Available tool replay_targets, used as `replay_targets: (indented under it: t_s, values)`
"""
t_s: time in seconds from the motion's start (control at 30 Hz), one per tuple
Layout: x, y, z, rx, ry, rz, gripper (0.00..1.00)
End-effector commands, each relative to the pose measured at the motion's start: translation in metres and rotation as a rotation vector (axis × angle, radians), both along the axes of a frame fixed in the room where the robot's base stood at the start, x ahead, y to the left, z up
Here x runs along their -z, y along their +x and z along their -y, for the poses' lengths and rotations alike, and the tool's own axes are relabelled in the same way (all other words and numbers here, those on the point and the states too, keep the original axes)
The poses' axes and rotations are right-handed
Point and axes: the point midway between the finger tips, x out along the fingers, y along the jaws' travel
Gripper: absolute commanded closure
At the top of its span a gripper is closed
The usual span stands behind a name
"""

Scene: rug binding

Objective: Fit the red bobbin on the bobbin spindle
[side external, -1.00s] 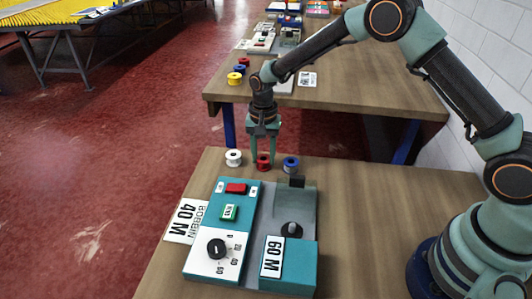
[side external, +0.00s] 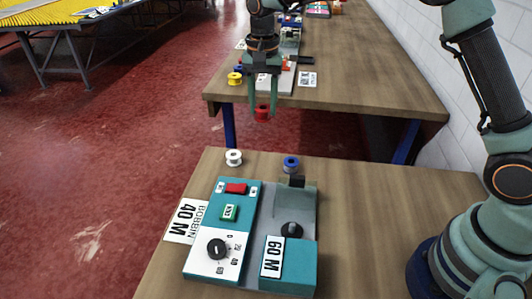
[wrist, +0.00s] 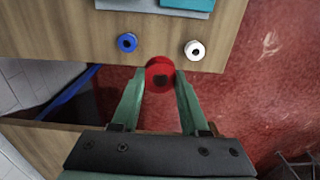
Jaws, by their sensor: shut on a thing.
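The red bobbin (side external: 262,113) is held between the fingertips of my gripper (side external: 262,108), raised above the near table's far edge. The teal and grey winding machine (side external: 250,240) stands on the near table. A dark upright block (side external: 297,181) is at its far right end. I cannot make out the bobbin spindle for sure.
A white bobbin (side external: 233,158) and a blue bobbin (side external: 291,165) stand on the near table behind the machine. A card (side external: 186,221) marked 40 M lies left of it. A second table (side external: 370,105) lies beyond a gap.

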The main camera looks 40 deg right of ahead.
Motion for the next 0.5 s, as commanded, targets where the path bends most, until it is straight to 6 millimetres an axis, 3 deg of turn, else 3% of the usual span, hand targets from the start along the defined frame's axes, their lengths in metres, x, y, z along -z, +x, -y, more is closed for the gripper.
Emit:
replay_targets:
  t_s: [0.1,0.23,0.37,0.5]
  values:
    - [-0.022,0.000,0.000,0.000,0.001,0.004,1.00]
    - [-0.035,0.000,0.000,0.000,0.000,0.000,1.00]
    - [-0.040,-0.006,-0.006,-0.002,0.000,0.000,1.00]
    - [-0.033,-0.025,-0.022,-0.004,-0.001,-0.004,1.00]
